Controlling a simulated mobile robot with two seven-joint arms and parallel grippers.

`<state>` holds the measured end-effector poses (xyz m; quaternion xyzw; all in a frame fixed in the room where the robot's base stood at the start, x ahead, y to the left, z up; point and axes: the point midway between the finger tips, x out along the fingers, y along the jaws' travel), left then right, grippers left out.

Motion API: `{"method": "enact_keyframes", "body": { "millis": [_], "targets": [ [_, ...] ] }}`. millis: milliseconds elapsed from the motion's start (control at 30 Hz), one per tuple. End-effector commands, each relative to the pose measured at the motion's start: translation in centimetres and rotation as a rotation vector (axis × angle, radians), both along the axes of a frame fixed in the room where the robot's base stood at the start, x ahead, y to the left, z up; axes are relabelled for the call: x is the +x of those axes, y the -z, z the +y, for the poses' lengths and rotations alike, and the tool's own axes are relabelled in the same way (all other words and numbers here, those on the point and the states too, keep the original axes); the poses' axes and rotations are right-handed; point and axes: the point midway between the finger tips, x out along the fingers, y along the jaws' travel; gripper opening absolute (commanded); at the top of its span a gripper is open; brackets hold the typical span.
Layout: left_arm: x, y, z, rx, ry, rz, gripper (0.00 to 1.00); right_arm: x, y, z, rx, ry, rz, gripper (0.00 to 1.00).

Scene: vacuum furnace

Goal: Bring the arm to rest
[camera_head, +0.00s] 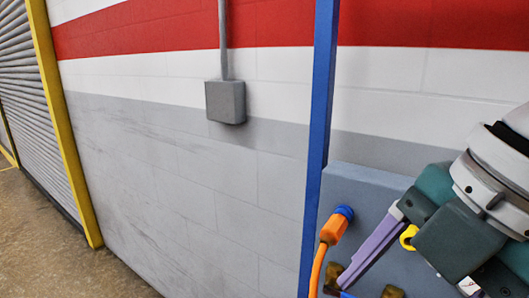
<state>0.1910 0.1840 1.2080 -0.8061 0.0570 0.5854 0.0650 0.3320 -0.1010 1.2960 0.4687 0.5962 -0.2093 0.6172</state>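My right arm comes in from the right edge, with a white wrist and a dark teal gripper (408,280) pointing down and left. One lavender finger shows in full in front of the blue-grey panel (372,190). The other finger is mostly cut off by the bottom edge. The jaws look spread apart, and I see nothing held between them. My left gripper and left arm are out of view.
An orange cable connector (333,230) with a blue collar, brass fittings (392,292) and a yellow part (408,237) are close by the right gripper. A blue post (318,130) stands left of it. A grey wall box (225,102), yellow post (66,130) and shutter (25,95) are farther left.

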Motion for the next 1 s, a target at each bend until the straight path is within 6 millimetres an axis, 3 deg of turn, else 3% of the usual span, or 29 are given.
{"method": "enact_keyframes", "body": {
  "millis": [167,267,500,767,800,833,1000],
  "targets": [
    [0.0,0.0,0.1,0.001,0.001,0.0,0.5,-2.5,2.6,1.6,0.131,0.328,0.073,0.72],
    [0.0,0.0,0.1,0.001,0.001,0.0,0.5,-4.3,4.1,1.5,0.219,0.628,0.138,0.72],
    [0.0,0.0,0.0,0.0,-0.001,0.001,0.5,-8.6,7.0,-2.2,0.319,1.297,0.244,0.72],
    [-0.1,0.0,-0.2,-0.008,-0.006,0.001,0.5,-14.0,8.8,-7.8,0.306,1.848,0.252,0.72],
    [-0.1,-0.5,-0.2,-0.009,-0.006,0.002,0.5,-14.7,8.4,-8.5,0.3,1.911,0.243,0.72],
    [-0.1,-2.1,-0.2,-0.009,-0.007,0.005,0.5,-14.3,6.6,-8.3,0.307,1.896,0.241,0.72],
    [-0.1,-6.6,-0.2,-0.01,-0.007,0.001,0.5,-14.2,2.3,-8.2,0.306,1.886,0.242,0.72]
  ]
}}
